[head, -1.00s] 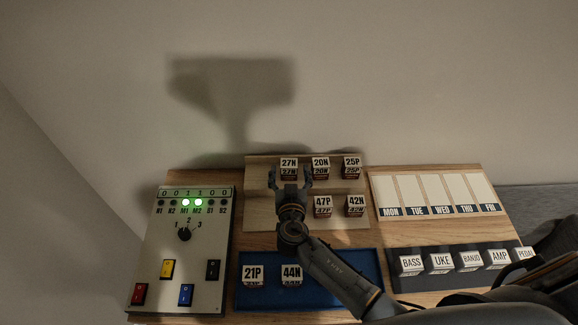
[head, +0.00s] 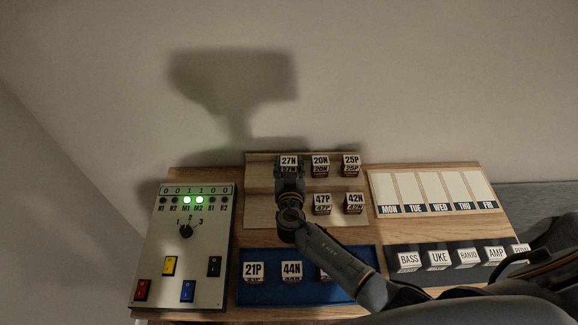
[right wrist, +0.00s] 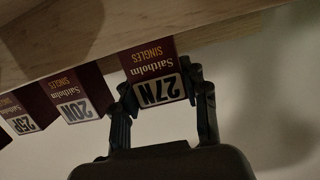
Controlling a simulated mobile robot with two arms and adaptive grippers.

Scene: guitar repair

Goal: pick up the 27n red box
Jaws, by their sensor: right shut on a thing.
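The 27N box (head: 289,161) stands at the left of the back row on the light wooden tray (head: 262,210). In the right wrist view the 27N box (right wrist: 152,75) is dark red with a white label and appears upside down. My right gripper (head: 289,174) is at the box, and in the right wrist view its fingers (right wrist: 162,98) are on both sides of it, shut on it. The box still appears to be at its place on the tray. My left gripper is not in view.
The 20N box (head: 320,161) and 25P box (head: 351,161) stand to the right in the same row. The 47P box (head: 322,200) and 42N box (head: 355,200) stand in front. A blue tray (head: 310,297) holds the 21P and 44N boxes. A switch panel (head: 205,262) lies left.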

